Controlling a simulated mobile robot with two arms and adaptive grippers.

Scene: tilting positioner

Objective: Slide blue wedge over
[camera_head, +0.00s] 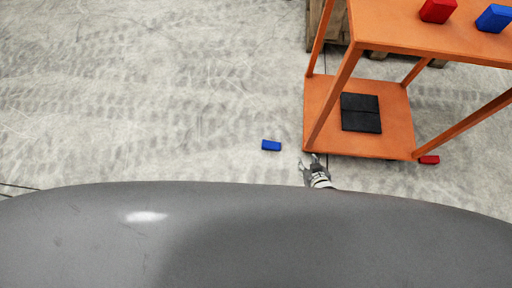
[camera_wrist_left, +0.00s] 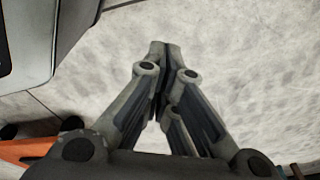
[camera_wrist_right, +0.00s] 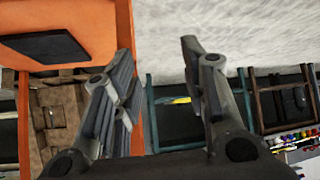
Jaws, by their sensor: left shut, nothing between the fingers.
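One blue block (camera_head: 271,145) lies on the floor, left of the orange cart, in the head view. Another blue block (camera_head: 494,18) sits on the cart's upper shelf near the right edge of the picture. I cannot tell which one is the wedge. My right gripper (camera_head: 310,160) is open and empty beside the cart's lower front left corner, a little right of the floor block and apart from it. Its spread fingers also show in the right wrist view (camera_wrist_right: 157,50). My left gripper (camera_wrist_left: 162,45) is shut and empty above bare floor, and is outside the head view.
The orange cart (camera_head: 397,103) has a black plate (camera_head: 361,113) on its lower shelf. A red block (camera_head: 438,10) sits on its upper shelf, and another red block (camera_head: 429,160) is on the floor by its right leg. Floor to the left is clear.

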